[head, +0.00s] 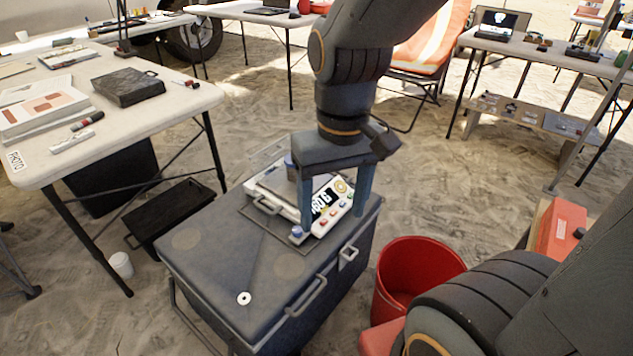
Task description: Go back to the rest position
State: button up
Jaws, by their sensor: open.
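My gripper (333,218) hangs over a grey case (205,265), its two blue-grey fingers spread apart with nothing visible held between them. Below and behind the fingers, a white scale (331,212) with a dark digital display and coloured buttons lies on the case lid. The gripper hides part of the scale and its plate. A small blue-topped piece (298,232) sits by the scale's near left corner, close to the left finger. I cannot tell whether the fingers touch the scale or case.
A small white ring (243,298) lies on the case lid. A red bucket (412,262) stands right of the case. A white table (160,105) with papers and a dark box (127,87) is at left. A black tray (170,217) and a white cup (121,265) are on the sand.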

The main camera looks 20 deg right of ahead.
jog(key=d+r+p, duration=0.3)
jog(key=r+p, duration=0.3)
jog(key=p, duration=0.5)
jog(key=shift+s+d+m+p, duration=0.3)
jog(key=shift+s+m+p, duration=0.1)
jog(key=shift+s, duration=0.05)
dwell(0.8)
